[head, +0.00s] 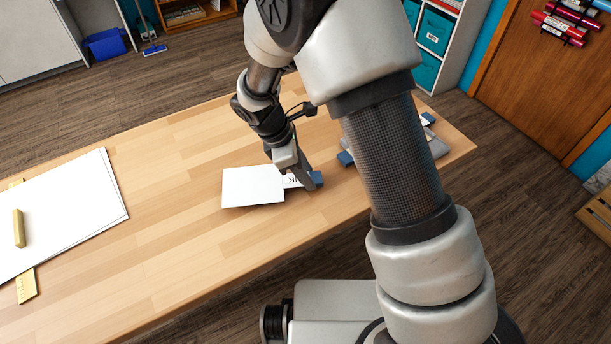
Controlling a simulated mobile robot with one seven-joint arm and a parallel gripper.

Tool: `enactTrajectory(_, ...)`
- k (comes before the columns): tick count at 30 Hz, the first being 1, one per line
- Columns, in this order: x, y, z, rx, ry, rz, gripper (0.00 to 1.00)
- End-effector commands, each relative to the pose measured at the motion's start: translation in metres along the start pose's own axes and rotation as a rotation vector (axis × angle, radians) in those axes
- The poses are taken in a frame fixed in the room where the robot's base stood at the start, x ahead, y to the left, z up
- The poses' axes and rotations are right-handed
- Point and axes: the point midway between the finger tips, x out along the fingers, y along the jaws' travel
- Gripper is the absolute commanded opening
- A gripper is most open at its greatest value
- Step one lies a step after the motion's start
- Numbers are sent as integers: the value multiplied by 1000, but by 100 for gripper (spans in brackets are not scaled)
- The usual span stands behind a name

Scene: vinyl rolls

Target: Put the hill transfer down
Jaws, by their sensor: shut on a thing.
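My gripper (306,184) points down there, shut at this right end. A small blue piece (318,178) shows just right of the fingers. The fingers hide the exact grip, and I cannot tell whether the sheet touches the table.
The wooden table (165,190) is clear left of the sheet. Large white sheets (75,205) lie at the left with a tan bar (18,228) on top and a yellow strip (26,286) beneath. A grey thing with blue parts (437,146) lies right, partly behind my arm.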

Motion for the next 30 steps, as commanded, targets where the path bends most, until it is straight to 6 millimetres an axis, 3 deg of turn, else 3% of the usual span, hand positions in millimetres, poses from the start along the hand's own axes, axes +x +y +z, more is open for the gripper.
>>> enactTrajectory(2,10,0,-4,-1,-2,-2,13)
enactTrajectory(13,14,0,-6,1,0,0,13)
enactTrajectory(14,14,0,-6,1,0,0,35)
enactTrajectory(17,13,0,-5,1,0,0,52)
enactTrajectory(26,12,0,-5,1,0,0,52)
enactTrajectory(30,1,1,-4,1,1,2,52)
